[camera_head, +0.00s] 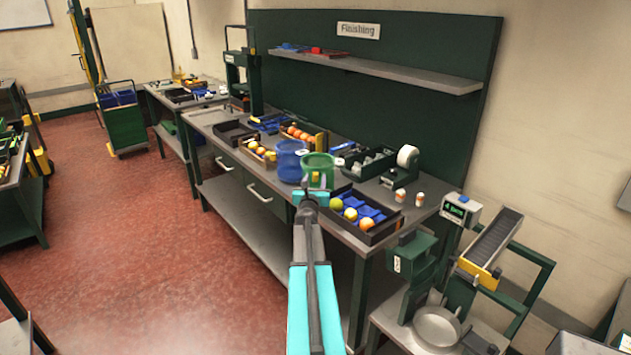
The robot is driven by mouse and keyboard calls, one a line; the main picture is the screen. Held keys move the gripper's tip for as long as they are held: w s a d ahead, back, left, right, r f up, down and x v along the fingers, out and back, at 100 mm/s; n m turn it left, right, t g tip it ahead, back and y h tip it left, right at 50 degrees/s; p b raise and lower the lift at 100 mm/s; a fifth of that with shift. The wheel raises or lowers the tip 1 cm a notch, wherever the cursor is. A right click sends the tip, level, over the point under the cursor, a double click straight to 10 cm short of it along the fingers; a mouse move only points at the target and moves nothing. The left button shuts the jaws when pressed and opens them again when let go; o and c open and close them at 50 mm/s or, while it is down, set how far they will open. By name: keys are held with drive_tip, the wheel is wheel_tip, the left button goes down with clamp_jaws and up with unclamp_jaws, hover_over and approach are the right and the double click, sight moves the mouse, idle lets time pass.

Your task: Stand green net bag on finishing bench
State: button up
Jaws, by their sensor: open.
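The green net bag (318,166) stands upright on the finishing bench (222,118), close to the bench's front edge, with a small white tag at its top. A blue net bag (290,163) stands right beside it on the left. My gripper (314,186) is open at the lower part of the green bag and overlaps it in the picture. I cannot tell whether the fingers touch the bag. The turquoise arm reaches up from the bottom of the view and hides part of the bench's front.
Smaller boxes of oranges (262,153) lie to the left. A tape dispenser (405,160) and small bottles stand behind. Red floor is free at left.

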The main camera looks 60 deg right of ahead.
drive_tip(key=shift+r, duration=0.1)
drive_tip(key=b+v, duration=0.3)
drive_tip(key=v, duration=0.9)
drive_tip(key=shift+b, duration=0.3)
drive_tip(key=shift+w, duration=0.1)
idle(0.8)
